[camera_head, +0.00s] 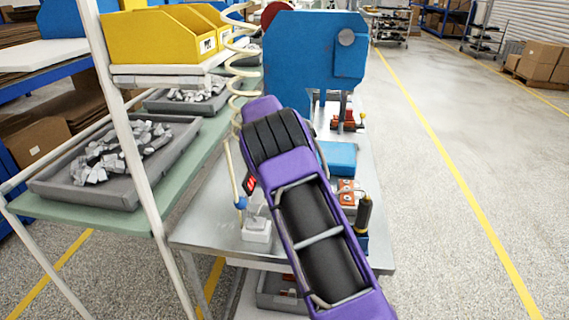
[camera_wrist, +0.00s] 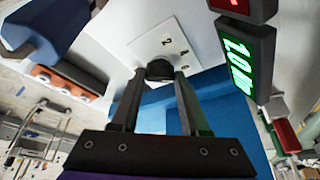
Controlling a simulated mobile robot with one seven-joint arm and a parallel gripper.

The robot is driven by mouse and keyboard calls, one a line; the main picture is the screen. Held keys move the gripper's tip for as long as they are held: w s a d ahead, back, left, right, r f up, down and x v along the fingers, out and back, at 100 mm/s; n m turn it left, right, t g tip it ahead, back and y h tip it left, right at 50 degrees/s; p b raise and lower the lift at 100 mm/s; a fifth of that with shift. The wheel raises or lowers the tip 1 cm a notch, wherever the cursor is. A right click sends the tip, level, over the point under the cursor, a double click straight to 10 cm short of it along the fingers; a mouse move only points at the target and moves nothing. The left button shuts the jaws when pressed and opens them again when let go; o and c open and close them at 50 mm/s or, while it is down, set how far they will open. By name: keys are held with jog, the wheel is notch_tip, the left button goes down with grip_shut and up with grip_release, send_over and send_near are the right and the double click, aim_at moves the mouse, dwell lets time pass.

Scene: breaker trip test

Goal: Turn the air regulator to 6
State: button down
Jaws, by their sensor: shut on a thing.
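The air regulator shows in the wrist view as a small dark knob (camera_wrist: 159,68) in front of a pale dial plate (camera_wrist: 168,42). The numbers 2 and 4 can be read on the plate; I see no 6 and cannot make out a pointer. My gripper (camera_wrist: 160,77) is shut on the knob, with one finger on each side. A dark display (camera_wrist: 240,66) with green lit digits is close to the right of the plate; the digits appear turned and seem to read 1.0 or 10. In the head view, my purple arm hides the gripper and the knob.
A blue press (camera_head: 305,50) stands at the back of the metal table (camera_head: 205,220). A blue block (camera_head: 338,158) and an orange button box (camera_head: 347,192) lie right of my arm. A grey tray of metal parts (camera_head: 60,190) is at left.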

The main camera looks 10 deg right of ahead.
jog(key=shift+m, duration=0.6)
jog(key=shift+g+p, duration=0.3)
jog(key=shift+c, duration=2)
grip_release()
jog(key=v, duration=0.7)
jog(key=shift+a+r, duration=0.2)
jog(key=shift+d, duration=0.1)
